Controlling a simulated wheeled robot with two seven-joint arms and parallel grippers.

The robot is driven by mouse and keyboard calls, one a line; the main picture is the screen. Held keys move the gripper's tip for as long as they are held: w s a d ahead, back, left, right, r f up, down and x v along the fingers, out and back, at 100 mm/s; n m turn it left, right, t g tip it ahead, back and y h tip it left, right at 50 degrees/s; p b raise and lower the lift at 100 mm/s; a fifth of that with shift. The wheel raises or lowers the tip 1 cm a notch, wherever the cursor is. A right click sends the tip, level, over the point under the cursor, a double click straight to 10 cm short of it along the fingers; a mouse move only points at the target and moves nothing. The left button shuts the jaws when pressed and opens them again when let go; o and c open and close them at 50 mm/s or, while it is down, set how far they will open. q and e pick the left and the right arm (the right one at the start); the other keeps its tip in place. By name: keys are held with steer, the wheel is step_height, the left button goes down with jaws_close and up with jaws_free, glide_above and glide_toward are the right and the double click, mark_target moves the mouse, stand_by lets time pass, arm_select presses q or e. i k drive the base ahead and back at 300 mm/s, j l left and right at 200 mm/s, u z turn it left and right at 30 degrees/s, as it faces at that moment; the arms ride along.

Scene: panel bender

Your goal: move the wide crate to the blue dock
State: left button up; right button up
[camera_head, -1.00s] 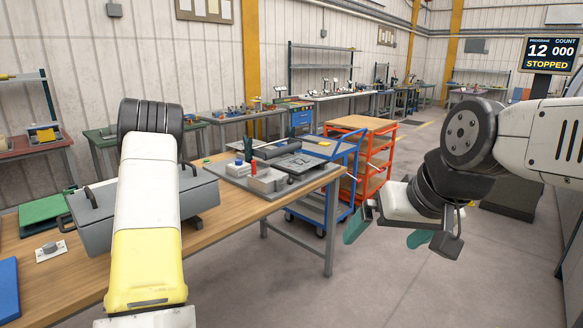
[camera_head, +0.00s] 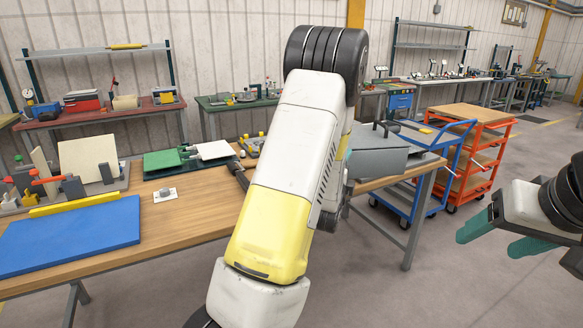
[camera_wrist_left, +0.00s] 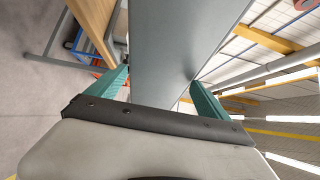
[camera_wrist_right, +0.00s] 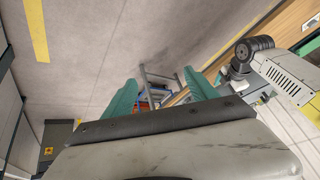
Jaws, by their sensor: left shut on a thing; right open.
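The wide crate (camera_head: 378,162) is a grey metal box. In the head view it is mostly hidden behind my left arm, with a grey side showing to the arm's right over the wooden table. I cannot tell whether it touches the table. In the left wrist view my left gripper (camera_wrist_left: 160,78) has its teal fingers on either side of the crate's grey wall (camera_wrist_left: 165,40) and is shut on it. The blue dock (camera_head: 75,238) is a flat blue pad at the table's left front, with nothing on it. My right gripper (camera_head: 487,244) is open and empty over the floor.
A yellow bar (camera_head: 75,203) lies along the blue pad's back edge. Behind it are clamps and a fixture (camera_head: 90,160). A green pad (camera_head: 175,159) and a small white plate (camera_head: 165,194) lie right of it. A blue cart (camera_head: 405,200) and orange shelf cart (camera_head: 475,160) stand right.

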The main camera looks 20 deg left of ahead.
mark_target(70, 230)
steer(key=k+j+u, duration=0.3)
steer(key=u, duration=1.95)
